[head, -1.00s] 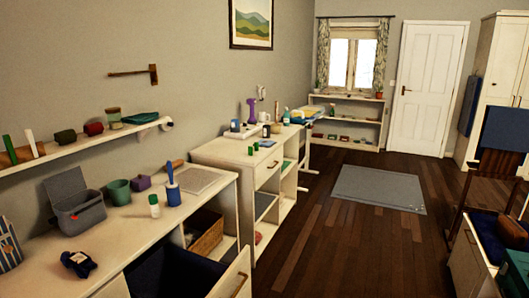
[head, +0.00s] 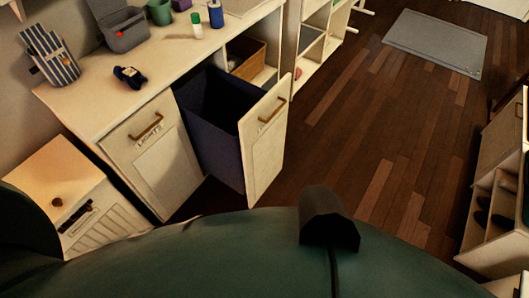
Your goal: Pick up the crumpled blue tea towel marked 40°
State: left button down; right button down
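A small crumpled dark blue item (head: 130,77) lies on the white counter top (head: 95,95) near its front edge. It has a small pale and reddish patch on top. It may be the blue tea towel, but a 40° mark cannot be read. Neither of my grippers is in view, so nothing shows in them.
A pull-out bin (head: 212,125) with dark lining stands open below the counter. Beside it is a closed front labelled LIGHTS (head: 150,140). A grey open box (head: 122,28), a striped item (head: 50,55) and a blue-handled tool (head: 215,14) stand on the counter. The wooden floor (head: 375,130) is clear.

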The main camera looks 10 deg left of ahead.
aim_at(133, 77)
jog(key=u, duration=1.35)
jog(key=i+j, duration=0.45)
jog(key=i+j+z, duration=0.25)
jog(key=z, duration=0.15)
jog(key=i+j+z, duration=0.2)
jog(key=j+z, duration=0.15)
jog(key=j, duration=0.1)
